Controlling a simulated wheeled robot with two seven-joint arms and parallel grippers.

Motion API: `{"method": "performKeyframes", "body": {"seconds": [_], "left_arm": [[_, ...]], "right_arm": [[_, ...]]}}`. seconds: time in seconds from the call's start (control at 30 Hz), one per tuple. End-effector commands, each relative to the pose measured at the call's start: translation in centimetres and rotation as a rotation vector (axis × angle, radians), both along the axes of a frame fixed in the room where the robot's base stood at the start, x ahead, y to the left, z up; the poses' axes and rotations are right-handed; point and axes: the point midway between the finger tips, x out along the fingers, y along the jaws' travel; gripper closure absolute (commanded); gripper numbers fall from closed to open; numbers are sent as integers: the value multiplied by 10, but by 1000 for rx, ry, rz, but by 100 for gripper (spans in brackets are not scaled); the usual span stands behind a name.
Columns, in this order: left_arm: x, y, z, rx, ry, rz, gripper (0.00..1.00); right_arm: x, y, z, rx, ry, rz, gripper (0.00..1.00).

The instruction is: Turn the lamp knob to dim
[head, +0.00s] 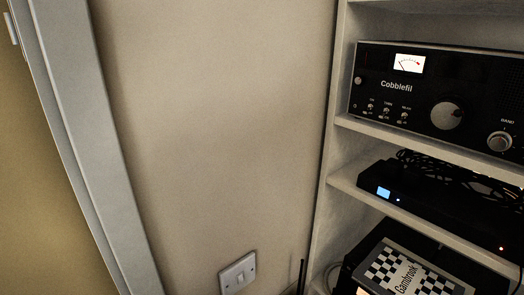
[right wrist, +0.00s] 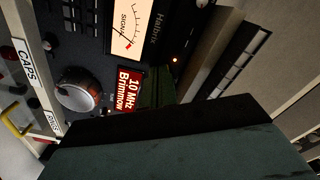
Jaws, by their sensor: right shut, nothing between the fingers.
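No knob can be read as the lamp knob. In the right wrist view a round silver knob (right wrist: 77,97) sits on a dark radio front (right wrist: 72,55), beside a lit signal meter (right wrist: 130,28). In the head view the black Cobblefil radio (head: 425,70) has a large round knob (head: 446,115) and a smaller knob (head: 500,141) under a label reading BAND. Neither gripper shows in the head view. In the right wrist view I see no fingertips; a large dark teal surface with a black edge (right wrist: 190,145) fills the lower part, and I cannot tell what it is.
The white shelf unit (head: 342,123) stands at the right of the head view. Below the Cobblefil radio are a black box (head: 430,205) with cables and a checkered Gambrook box (head: 415,272). A red Brimmow card (right wrist: 130,90) is by the silver knob. Bare wall (head: 220,120) lies left.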

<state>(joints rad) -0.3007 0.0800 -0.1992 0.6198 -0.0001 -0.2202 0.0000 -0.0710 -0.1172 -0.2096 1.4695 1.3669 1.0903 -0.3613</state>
Motion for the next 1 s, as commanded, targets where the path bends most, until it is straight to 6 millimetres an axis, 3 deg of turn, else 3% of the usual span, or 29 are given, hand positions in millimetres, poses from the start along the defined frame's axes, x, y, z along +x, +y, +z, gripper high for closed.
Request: {"method": "performKeyframes", "body": {"seconds": [0.47,1.0], "left_arm": [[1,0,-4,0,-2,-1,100],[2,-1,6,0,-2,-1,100]], "right_arm": [[1,4,-6,-1,-2,-4,100],[-34,47,-6,-1,-2,-1,100]]}}
